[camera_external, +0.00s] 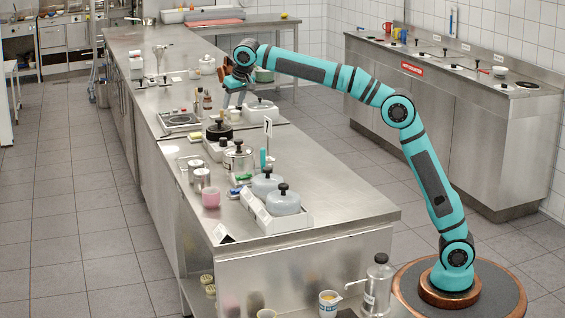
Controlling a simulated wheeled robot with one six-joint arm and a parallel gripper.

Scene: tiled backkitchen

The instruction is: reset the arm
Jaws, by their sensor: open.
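My teal arm rises from its round base at the lower right and reaches left over the long steel counter (345,200). My gripper (228,82) is at the far end of the arm, above the middle of the counter. It is open and angled downward. It is small in this view, and I see nothing clearly held between its fingers. A green bowl (264,75) shows behind the arm near the wrist.
Below the arm, the counter holds lidded grey pots in a white tray (296,221), a pink cup (211,198), a black-lidded pot (219,131) and a scale (179,119). A second steel counter (480,130) stands along the right wall. The tiled floor at left is clear.

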